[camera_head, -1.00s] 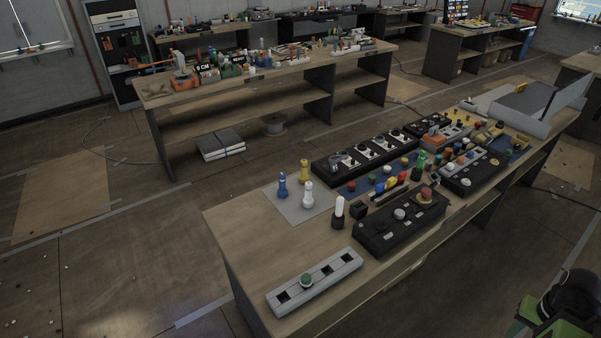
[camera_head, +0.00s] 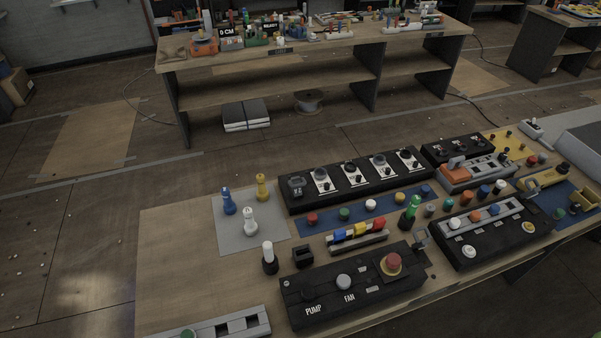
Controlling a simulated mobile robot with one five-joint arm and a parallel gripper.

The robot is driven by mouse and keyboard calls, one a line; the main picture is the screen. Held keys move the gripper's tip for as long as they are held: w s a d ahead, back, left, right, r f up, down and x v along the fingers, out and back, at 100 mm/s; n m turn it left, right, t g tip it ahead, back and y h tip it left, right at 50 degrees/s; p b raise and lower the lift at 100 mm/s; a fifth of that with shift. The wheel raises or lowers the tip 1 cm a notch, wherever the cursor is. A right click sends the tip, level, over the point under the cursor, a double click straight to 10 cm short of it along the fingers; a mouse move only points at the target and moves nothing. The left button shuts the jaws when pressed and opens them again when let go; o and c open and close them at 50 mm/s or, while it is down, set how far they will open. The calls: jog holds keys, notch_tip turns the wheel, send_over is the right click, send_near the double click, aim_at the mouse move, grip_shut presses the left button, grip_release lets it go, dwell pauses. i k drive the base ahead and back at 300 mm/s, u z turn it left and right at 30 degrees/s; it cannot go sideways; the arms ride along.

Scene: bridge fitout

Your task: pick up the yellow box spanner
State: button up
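The yellow box spanner (camera_head: 262,187) appears to be the small yellow upright piece at the back right of a grey mat (camera_head: 231,236) on the near bench. A similar blue piece (camera_head: 228,201) stands to its left, and a white piece (camera_head: 249,221) stands in front of it. The three stand apart from each other. My gripper is not in view.
A long black panel (camera_head: 350,182) lies just right of the mat. A black PUMP/FAN box (camera_head: 352,285), a white-topped black piece (camera_head: 268,258) and a grey slotted strip (camera_head: 215,325) lie nearer. The bench top (camera_head: 170,265) left of the mat is clear.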

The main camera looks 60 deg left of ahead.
aim_at(262, 193)
jog(key=i, duration=1.1)
jog(key=z, duration=6)
jog(key=i, duration=0.2)
jog(key=z, duration=1.85)
jog(key=k, duration=0.2)
jog(key=u, duration=0.45)
jog(key=i, duration=1.05)
jog(key=u, duration=0.3)
